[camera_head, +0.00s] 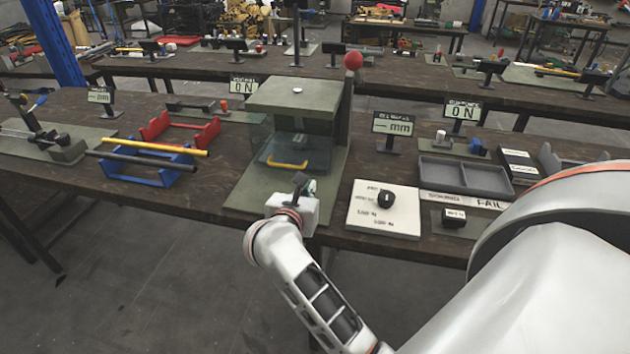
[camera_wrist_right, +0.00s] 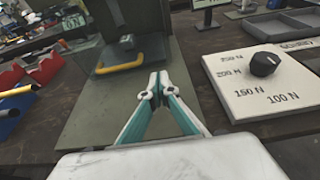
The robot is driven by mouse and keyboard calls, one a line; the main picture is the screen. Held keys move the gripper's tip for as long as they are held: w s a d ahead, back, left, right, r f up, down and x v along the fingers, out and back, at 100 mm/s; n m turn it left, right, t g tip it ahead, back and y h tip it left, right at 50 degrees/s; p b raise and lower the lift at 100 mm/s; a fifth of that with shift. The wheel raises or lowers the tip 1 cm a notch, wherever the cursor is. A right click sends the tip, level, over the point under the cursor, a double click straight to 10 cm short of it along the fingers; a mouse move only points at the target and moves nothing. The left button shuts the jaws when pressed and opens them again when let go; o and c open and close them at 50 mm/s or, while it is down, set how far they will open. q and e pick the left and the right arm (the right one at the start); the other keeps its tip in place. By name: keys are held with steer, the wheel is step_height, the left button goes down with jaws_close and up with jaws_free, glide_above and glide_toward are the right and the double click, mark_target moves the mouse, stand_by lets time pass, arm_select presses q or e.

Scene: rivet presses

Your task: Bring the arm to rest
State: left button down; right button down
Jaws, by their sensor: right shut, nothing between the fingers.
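My right gripper (camera_head: 301,184) is at the front edge of the workbench, in front of the green rivet press (camera_head: 292,95). In the right wrist view its two fingers (camera_wrist_right: 159,84) meet at the tips, with nothing between them. The press has a clear guard (camera_head: 318,151) with a yellow handle (camera_head: 287,163); the handle also shows ahead of the fingers in the right wrist view (camera_wrist_right: 121,67). The fingers look apart from the handle. My left gripper is not in view.
A white dial panel (camera_head: 366,222) with a black knob (camera_head: 386,198) lies right of the gripper. A grey tray (camera_head: 464,176) stands further right. A blue rack (camera_head: 148,169) and a red rack (camera_head: 180,130) stand left. Open floor lies before the bench.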

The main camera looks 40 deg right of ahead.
steer(key=shift+v, duration=1.85)
steer(key=shift+s, duration=0.1)
